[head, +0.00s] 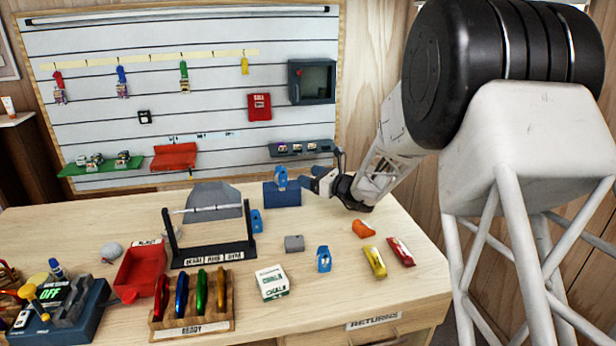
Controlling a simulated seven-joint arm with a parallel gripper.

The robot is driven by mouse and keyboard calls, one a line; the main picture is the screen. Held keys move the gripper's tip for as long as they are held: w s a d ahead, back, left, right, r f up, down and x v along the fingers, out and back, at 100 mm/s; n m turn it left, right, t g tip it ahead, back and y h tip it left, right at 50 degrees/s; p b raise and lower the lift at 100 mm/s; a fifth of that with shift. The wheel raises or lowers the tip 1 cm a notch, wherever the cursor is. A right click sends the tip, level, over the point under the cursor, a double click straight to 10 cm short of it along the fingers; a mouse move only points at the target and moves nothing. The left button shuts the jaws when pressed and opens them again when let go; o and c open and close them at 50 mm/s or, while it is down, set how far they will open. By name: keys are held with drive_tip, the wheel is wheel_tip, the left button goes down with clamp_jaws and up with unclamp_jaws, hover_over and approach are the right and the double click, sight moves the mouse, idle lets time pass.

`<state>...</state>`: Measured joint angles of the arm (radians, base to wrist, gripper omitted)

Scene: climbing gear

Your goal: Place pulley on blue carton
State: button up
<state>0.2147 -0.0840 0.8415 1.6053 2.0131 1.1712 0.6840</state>
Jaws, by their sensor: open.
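The blue carton (283,197) is a dark blue box standing near the back of the table, right of centre. A small bright blue pulley (281,177) appears upright on top of it. My gripper (308,179) is open just right of this pulley, low over the table and pointing left. A gap shows between the fingertips and the pulley, and nothing shows between the jaws. Two similar blue pieces are on the table: one (257,220) beside the black rack and one (324,259) at the front right.
A grey block (294,243), chalk box (272,282), orange hold (363,229), yellow (375,261) and red (401,251) pieces lie in front. The slatted wall panel (215,80) rises behind.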

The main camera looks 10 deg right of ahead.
drive_tip(key=shift+a, duration=0.1)
idle(0.4)
drive_tip(key=s+a+r+n+g+h, duration=0.1)
drive_tip(key=s+a+r+n+g, duration=0.2)
drive_tip(key=s+n, duration=0.35)
drive_tip(key=s+a+r+n+g, duration=0.2)
drive_tip(key=s+a+n+g, duration=0.1)
drive_tip(key=s, duration=0.6)
drive_tip(key=s+a+r+n+g+h, duration=0.1)
drive_tip(key=s+a+r+n+g, duration=0.25)
drive_tip(key=s, duration=0.45)
drive_tip(key=s+d+n+h, duration=0.3)
drive_tip(key=s+n+h, duration=0.2)
drive_tip(key=s, duration=0.9)
drive_tip(key=s+d+n+h, duration=0.4)
drive_tip(key=s+n, duration=0.5)
drive_tip(key=s, duration=0.6)
drive_tip(key=shift+s+f+g+h, duration=0.15)
drive_tip(key=shift+f+g+h, duration=0.3)
drive_tip(key=shift+h, duration=0.45)
